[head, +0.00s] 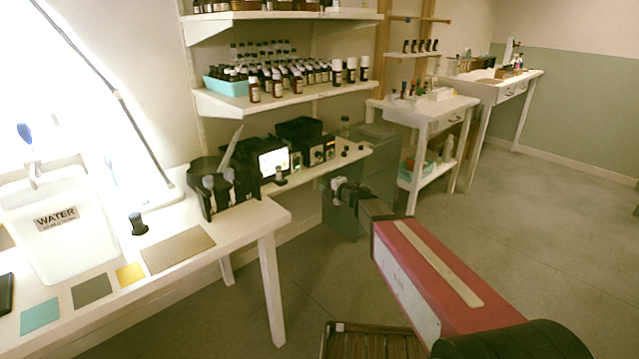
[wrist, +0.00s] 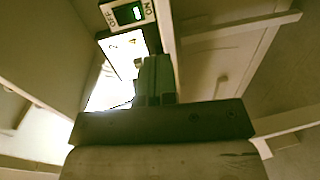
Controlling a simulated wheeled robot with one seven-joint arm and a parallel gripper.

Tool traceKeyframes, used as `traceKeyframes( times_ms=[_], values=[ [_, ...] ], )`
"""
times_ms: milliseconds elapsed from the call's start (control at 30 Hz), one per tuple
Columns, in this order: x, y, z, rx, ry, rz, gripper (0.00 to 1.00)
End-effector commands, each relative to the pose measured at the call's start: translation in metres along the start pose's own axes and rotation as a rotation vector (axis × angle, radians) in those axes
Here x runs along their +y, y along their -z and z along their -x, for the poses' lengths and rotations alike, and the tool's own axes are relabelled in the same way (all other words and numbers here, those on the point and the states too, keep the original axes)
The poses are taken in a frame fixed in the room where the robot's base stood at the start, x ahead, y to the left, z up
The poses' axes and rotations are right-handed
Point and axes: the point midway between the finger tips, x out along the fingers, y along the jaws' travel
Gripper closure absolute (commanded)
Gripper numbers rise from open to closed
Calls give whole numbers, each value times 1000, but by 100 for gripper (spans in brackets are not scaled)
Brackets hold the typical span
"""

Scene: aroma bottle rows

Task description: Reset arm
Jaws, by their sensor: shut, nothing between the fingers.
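My arm reaches from the lower right of the head view toward the middle. My gripper (head: 338,184) is at its end, in the air in front of the low shelf with the devices. In the wrist view my gripper (wrist: 155,68) points away from the camera with its fingers together. It is shut and I see nothing held in it. A lit screen and an OFF/ON switch (wrist: 131,13) appear behind the fingers in the wrist view.
A white table (head: 272,216) with a WATER container (head: 70,245) stands at left. Shelves hold rows of bottles (head: 300,75). A small side table (head: 425,108) stands behind my gripper. A slatted wooden thing (head: 370,343) is low in front. Floor at right is clear.

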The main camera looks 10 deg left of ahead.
Motion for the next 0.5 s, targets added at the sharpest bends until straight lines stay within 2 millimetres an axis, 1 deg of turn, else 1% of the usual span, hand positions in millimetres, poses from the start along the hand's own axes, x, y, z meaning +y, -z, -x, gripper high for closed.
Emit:
traceKeyframes(
  times_ms=[267, 333, 433, 500],
  values=[
    [0, 0, 0, -2, 0, -1, 100],
    [0, -4, 2, -21, -2, -14, 100],
    [0, -18, 11, -97, -12, -65, 100],
    [-2, -36, 22, -186, -20, -129, 100]
  ],
)
